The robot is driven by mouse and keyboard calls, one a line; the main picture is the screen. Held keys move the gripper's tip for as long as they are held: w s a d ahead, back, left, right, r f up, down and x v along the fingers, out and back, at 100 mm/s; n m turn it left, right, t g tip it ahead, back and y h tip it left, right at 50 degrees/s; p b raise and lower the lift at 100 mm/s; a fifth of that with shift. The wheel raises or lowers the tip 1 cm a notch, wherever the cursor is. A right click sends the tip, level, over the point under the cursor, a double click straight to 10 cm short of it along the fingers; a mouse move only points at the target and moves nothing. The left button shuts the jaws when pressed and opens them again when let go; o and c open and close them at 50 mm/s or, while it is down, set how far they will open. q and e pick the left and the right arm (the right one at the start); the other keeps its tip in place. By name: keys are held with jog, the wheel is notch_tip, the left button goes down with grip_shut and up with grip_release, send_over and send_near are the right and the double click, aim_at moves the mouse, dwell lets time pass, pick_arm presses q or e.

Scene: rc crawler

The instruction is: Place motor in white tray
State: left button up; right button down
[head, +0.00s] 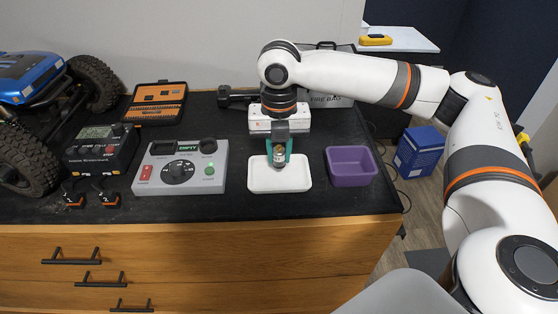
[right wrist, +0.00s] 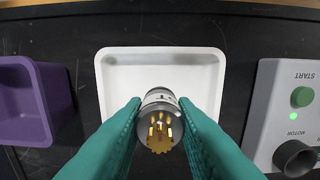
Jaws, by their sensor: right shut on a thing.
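The motor (right wrist: 160,118) is a small silvery cylinder with gold pins on the end that faces the right wrist camera. My right gripper (head: 279,158) is shut on it, with a teal finger on each side. The white tray (head: 263,185) is a shallow rectangular dish on the black worktop. The gripper and motor are over the tray in the head view. In the right wrist view the tray (right wrist: 117,74) lies below and beyond the motor. I cannot tell whether the motor touches the tray floor. My left gripper is not in view.
A purple bin (head: 352,181) stands just right of the tray. A grey tester (head: 181,166) with a dial, display and buttons stands left of it. Further left are a black power unit (head: 101,149), an orange tool case (head: 157,103) and a blue crawler (head: 33,75). The worktop's front edge is close.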

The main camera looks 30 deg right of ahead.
aim_at(279, 163)
jog(key=f, duration=0.3)
jog(key=shift+w+d+f, duration=0.15)
jog(key=shift+w+f, duration=0.1)
jog(key=shift+f, duration=0.05)
jog(key=shift+s+f, duration=0.15)
jog(key=shift+f, duration=0.05)
jog(key=shift+f+p, duration=0.15)
jog(key=shift+p, duration=0.15)
jog(key=c, duration=1.2)
grip_release()
notch_tip(279, 163, up, 12)
jog(key=shift+r+b, duration=0.15)
jog(key=shift+b, duration=0.45)
